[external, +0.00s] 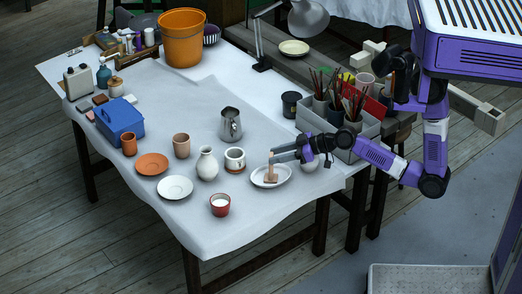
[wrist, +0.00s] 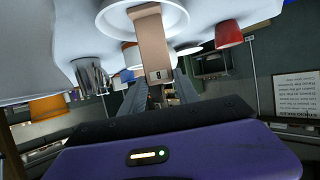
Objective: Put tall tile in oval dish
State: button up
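The tall tile (external: 271,167) is a narrow tan-pink piece standing roughly upright in the white oval dish (external: 257,183). In the wrist view the tile (wrist: 151,40) runs from the dish (wrist: 113,22) towards my gripper, with a small dark mark near its near end. My gripper (external: 282,153) is just right of and beside the tile's upper end. In the wrist view my gripper (wrist: 157,88) has its fingers apart, with gaps on both sides of the tile. Exact finger contact is not visible.
A grey box (external: 342,153) with brush pots is behind my gripper. The table's front right is clear.

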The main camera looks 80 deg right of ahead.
jog(key=o, duration=0.4)
jog(key=shift+o, duration=0.2)
jog(key=shift+r, duration=0.3)
jog(key=v, duration=1.2)
jog(key=s+a, duration=0.4)
jog(key=s, duration=0.6)
jog(key=s+a+t, duration=0.1)
jog(key=s+a, duration=0.4)
jog(key=s, duration=0.4)
jog(key=shift+s+r+b, duration=0.2)
jog(key=shift+s+b, duration=0.15)
jog(key=shift+s, duration=0.05)
jog(key=shift+a, duration=0.1)
